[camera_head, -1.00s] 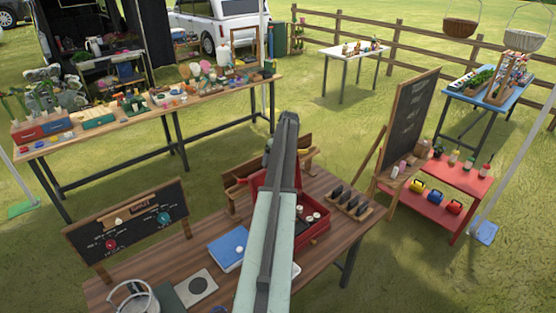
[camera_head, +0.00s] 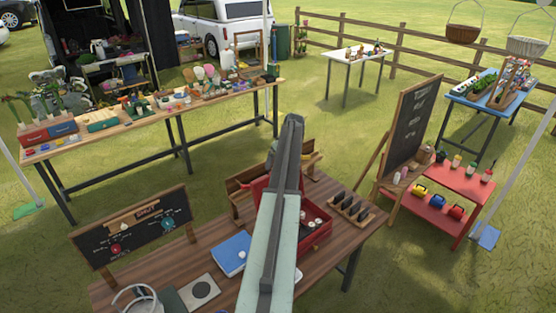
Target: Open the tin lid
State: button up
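A red tin-like box (camera_head: 318,240) stands on the near wooden table, with small round white items inside. A red panel (camera_head: 258,190) rises at its back left and looks like a raised lid. My arm crosses in front and hides the box's middle, so I cannot tell how the panel joins it or how far it is open.
A dark rack (camera_head: 351,209) stands right of the red box. A small chalkboard (camera_head: 130,226) stands at the table's left, with a metal pot (camera_head: 137,301) in front. A tall chalkboard (camera_head: 409,125) and a red shelf (camera_head: 450,189) stand to the right. Grass lies between the tables.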

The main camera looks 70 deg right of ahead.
jog(key=p+v, duration=0.3)
jog(key=v, duration=0.2)
jog(key=shift+s, duration=0.1)
jog(key=shift+f, duration=0.1)
jog(key=w+a+n+y, duration=0.1)
jog(key=w+a+n, duration=0.1)
jog(key=w+a, duration=1.65)
jog(key=w+a+f+n+g+y, duration=0.1)
jog(key=w+a, duration=0.7)
jog(key=a, duration=0.4)
jog(key=w+a, duration=0.8)
jog(key=a, duration=0.4)
jog(key=s+a+n+g, duration=0.2)
jog(key=s+a+n, duration=0.1)
jog(key=a, duration=4)
notch_tip(320, 180, down, 24)
jog(key=s+b, duration=0.2)
jog(key=b, duration=2.1)
jog(key=shift+g, duration=0.3)
